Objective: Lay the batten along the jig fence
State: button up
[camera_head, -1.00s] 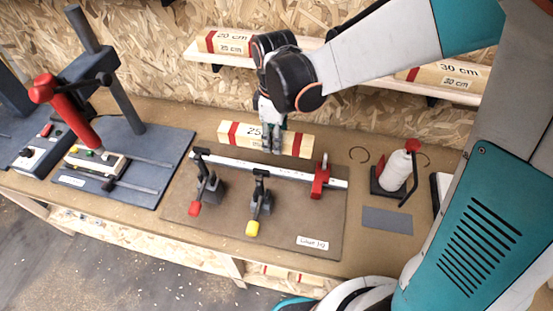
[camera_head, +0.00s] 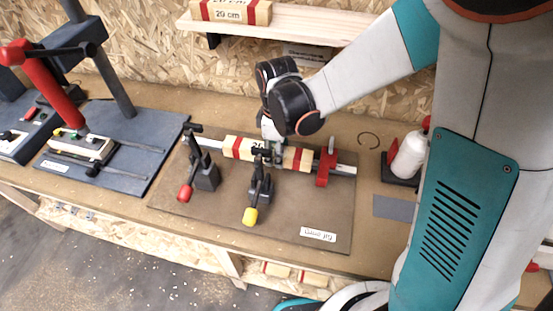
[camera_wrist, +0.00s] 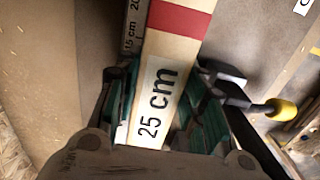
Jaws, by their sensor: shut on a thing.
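The batten (camera_head: 238,147) is pale wood with red bands and a "25 cm" label. In the head view it lies level along the jig fence (camera_head: 346,169), between the left clamp and the red stop (camera_head: 326,167). My gripper (camera_head: 275,153) is shut on the batten near its middle from above. In the wrist view the batten (camera_wrist: 182,45) runs up from between the fingers, with the fence scale (camera_wrist: 131,35) close beside it. I cannot tell whether the batten rests on the board or touches the fence. My gripper hides part of its middle.
A red-tipped toggle clamp (camera_head: 203,172) and a yellow-tipped toggle clamp (camera_head: 259,190) stand on the jig board (camera_head: 290,215) in front of the batten. A press (camera_head: 110,140) stands left, and a white bottle (camera_head: 410,155) right. A shelf (camera_head: 290,30) with a batten hangs behind.

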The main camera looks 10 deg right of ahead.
jog(key=shift+f+b, duration=0.45)
jog(key=shift+f, duration=0.65)
jog(key=shift+f+b, duration=0.5)
jog(key=shift+f, duration=0.15)
jog(key=o, duration=1.2)
jog(key=shift+r+p, duration=0.55)
jog(key=shift+r, duration=0.15)
notch_tip(320, 180, up, 12)
jog(key=p, duration=0.3)
